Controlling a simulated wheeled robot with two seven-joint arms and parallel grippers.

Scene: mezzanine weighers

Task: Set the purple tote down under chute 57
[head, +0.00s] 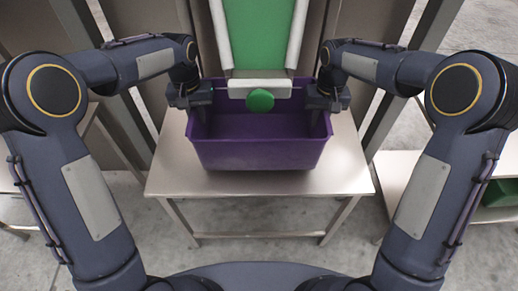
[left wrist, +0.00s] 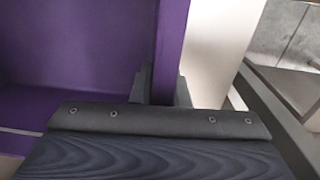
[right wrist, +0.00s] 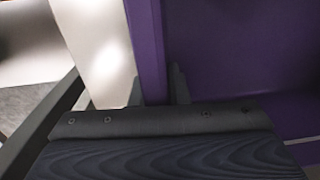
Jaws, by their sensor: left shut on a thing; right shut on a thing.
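The purple tote (head: 258,154) is at the middle of a pale table (head: 340,172), under the end of a chute with a green bed (head: 258,35). I cannot tell whether its base touches the table top. My left gripper (head: 200,104) is shut on the tote's left wall, which also shows in the left wrist view (left wrist: 172,40). My right gripper (head: 318,102) is shut on the tote's right wall, seen in the right wrist view (right wrist: 147,50). A green round piece (head: 260,100) shows at the chute's lip, above the tote's opening. No chute number is legible.
Grey uprights stand on both sides of the chute. Part of a table shows at the left. The table top in front of the tote is clear.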

